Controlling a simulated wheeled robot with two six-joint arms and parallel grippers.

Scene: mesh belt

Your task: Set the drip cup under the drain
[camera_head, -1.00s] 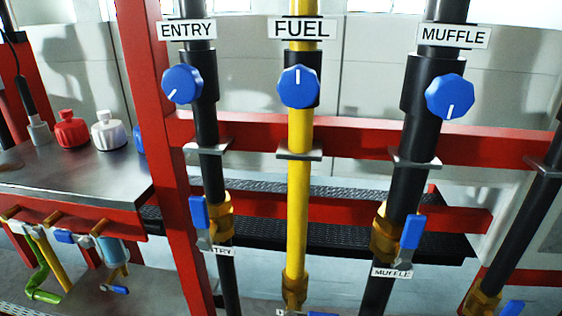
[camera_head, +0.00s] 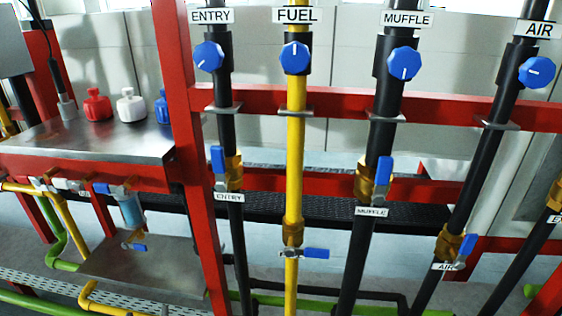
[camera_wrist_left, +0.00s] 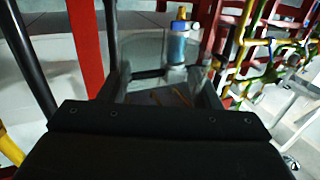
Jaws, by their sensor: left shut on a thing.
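My left gripper (camera_wrist_left: 165,92) shows in the left wrist view, its dark fingers shut on a greyish, partly see-through thing, which I take to be the drip cup (camera_wrist_left: 165,98); its outline is blurred. Beyond the fingers stands a blue see-through bowl (camera_wrist_left: 177,46), upright. In the head view the bowl (camera_head: 131,210) hangs below the bench at the left, with a brass drain outlet (camera_head: 133,236) and small blue lever (camera_head: 140,247) under it. A bare grey metal plate (camera_head: 165,265) lies below the drain. Neither gripper shows in the head view.
A red post (camera_head: 182,110) stands right of the bench (camera_head: 100,145), which carries red, white and blue bottles. Yellow pipe (camera_head: 65,220) and green pipe (camera_head: 52,225) run left of the bowl. Labelled vertical pipes with blue valves fill the right.

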